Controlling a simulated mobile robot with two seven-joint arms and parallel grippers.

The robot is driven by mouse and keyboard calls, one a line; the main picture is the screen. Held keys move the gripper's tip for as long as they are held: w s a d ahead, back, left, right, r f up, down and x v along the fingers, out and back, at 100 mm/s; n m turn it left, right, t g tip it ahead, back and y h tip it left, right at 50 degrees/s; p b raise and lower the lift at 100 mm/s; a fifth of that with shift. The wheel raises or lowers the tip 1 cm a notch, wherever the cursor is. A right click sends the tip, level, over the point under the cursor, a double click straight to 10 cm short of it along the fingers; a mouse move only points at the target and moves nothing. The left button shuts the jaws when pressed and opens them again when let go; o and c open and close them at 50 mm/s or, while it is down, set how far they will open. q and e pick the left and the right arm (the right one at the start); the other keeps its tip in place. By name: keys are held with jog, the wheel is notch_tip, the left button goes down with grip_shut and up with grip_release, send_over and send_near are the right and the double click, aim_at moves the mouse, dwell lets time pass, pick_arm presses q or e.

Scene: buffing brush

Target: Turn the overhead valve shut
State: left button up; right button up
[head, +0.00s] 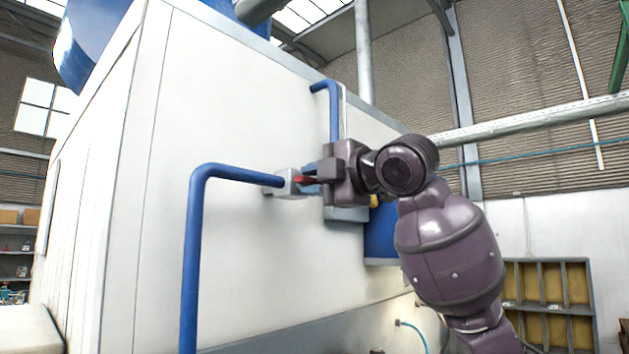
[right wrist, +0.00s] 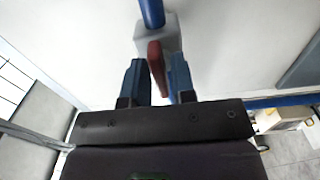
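The valve is a light grey block (head: 287,182) on the end of a blue pipe (head: 191,240), in front of a big white cabinet wall. Its red handle (head: 304,180) points toward my right gripper (head: 312,173). In the right wrist view the grey valve block (right wrist: 157,34) is ahead, and the red handle (right wrist: 156,62) reaches between the two blue fingers of my right gripper (right wrist: 157,78). The fingers are apart. A gap shows between the left finger and the handle; the right finger is close beside it, and contact is unclear. My left gripper is not in view.
The white cabinet (head: 135,190) fills the left and middle. A second blue pipe (head: 333,105) runs down the wall behind my right gripper. A wooden compartment rack (head: 550,285) stands at the lower right. Shelves (head: 14,262) stand at the far left.

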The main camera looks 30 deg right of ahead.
grip_shut()
jog(key=m, duration=0.4)
jog(key=shift+m+b, duration=0.4)
jog(key=m, duration=0.3)
jog(key=shift+m, duration=0.3)
jog(key=m+b, duration=0.1)
jog(key=m, duration=0.4)
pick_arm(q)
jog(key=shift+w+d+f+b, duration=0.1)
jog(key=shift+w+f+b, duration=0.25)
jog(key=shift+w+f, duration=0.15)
pick_arm(e)
jog(key=shift+m, duration=2.2)
